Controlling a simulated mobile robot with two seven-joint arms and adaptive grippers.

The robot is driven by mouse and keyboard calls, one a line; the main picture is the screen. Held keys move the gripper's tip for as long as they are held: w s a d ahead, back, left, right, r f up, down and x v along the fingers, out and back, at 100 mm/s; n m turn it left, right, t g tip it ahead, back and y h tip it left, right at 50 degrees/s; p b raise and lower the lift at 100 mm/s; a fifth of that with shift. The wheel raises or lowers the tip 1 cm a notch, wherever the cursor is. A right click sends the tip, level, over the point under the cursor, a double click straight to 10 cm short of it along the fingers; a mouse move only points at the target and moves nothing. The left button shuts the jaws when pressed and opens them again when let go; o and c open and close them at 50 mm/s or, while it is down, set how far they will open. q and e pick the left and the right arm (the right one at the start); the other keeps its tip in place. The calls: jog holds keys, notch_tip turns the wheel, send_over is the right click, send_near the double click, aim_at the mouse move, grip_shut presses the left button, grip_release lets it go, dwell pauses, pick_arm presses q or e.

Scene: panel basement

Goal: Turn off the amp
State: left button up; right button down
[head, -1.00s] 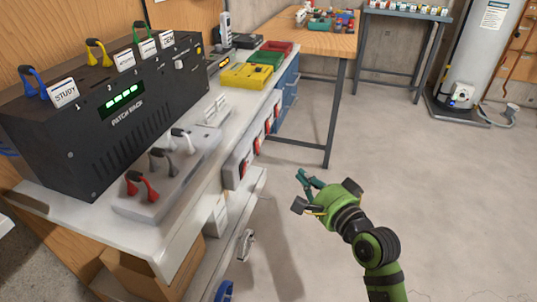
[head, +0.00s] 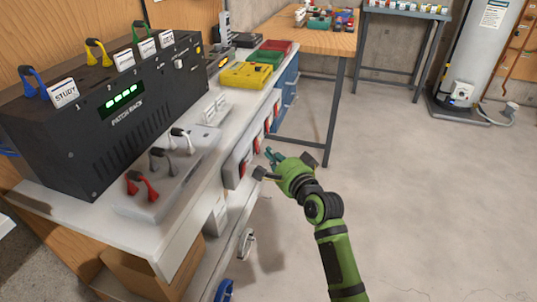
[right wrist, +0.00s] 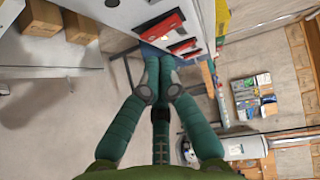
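A black rack box (head: 125,125) with a lit green display and lettering like "PATCH RACK" stands on the bench at left. Coloured cable plugs and cards, "STUDY" among them, are on its top. I cannot tell whether it is the amp. A grey strip (head: 232,172) with several red switches (head: 243,167) runs along the bench's front edge. Red switch plates (right wrist: 184,46) also show in the right wrist view. My right gripper (head: 270,158) is just right of the strip. Its teal fingers (right wrist: 158,62) converge, tips close together, holding nothing visible. My left gripper is out of view.
A grey plate (head: 150,200) with red, grey and white plugs lies before the rack. Yellow (head: 245,75), green and red trays sit farther along the bench (head: 60,205). A wooden table (head: 310,40) stands behind. The floor at right is open.

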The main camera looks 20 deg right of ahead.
jog(key=shift+w+a+f, duration=0.1)
jog(key=shift+w+a, duration=0.2)
jog(key=shift+a, duration=0.2)
